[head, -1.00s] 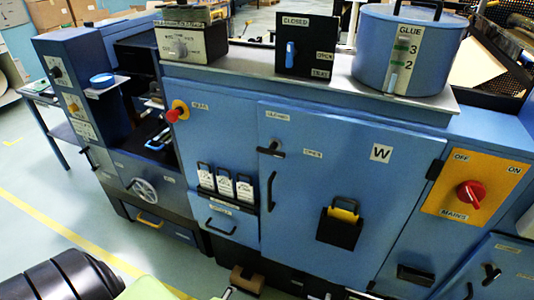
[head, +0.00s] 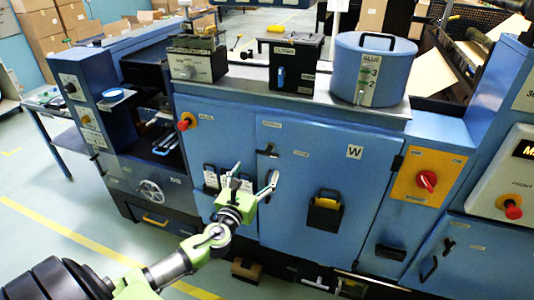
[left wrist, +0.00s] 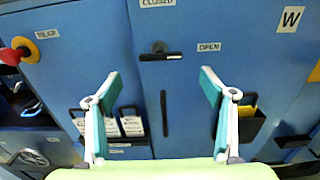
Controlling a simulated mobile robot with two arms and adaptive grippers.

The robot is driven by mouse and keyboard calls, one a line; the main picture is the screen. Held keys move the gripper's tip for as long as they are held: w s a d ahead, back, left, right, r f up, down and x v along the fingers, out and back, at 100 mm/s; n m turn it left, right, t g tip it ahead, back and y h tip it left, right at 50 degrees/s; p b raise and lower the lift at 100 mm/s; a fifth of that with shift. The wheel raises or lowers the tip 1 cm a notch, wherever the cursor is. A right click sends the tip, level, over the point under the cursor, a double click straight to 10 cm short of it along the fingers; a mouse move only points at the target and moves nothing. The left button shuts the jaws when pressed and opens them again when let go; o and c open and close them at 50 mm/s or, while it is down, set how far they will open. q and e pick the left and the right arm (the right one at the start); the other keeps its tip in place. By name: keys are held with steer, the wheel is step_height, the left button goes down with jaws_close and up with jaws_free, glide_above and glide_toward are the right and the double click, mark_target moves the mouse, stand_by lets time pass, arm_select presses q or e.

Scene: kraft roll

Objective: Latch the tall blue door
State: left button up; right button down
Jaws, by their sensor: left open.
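The tall blue door (head: 325,195) is on the front of the blue machine, with a "W" label at its upper right. It looks about flush with the frame; a small gap cannot be told. Its black latch lever (head: 267,153) lies horizontal, pointing right toward the "OPEN" label; it also shows in the left wrist view (left wrist: 160,56), below the "CLOSED" label. A black vertical handle (left wrist: 164,113) is below the lever. My left gripper (head: 252,178) is open and empty in front of the door's left side. Its fingers (left wrist: 160,85) are spread either side of the handle, apparently short of it. My right gripper is not in view.
A red knob (head: 187,121) sticks out left of the door. White-tagged holders (head: 211,178) are on the panel behind my gripper. A black bin with yellow contents (head: 325,212) is on the door. A red mains switch (head: 427,180) is to the right. Open floor lies in front.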

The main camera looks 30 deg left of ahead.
mark_target(266, 155)
arm_select(q)
steer(key=x, duration=1)
steer(key=shift+w, duration=0.15)
steer(key=c, duration=1.1)
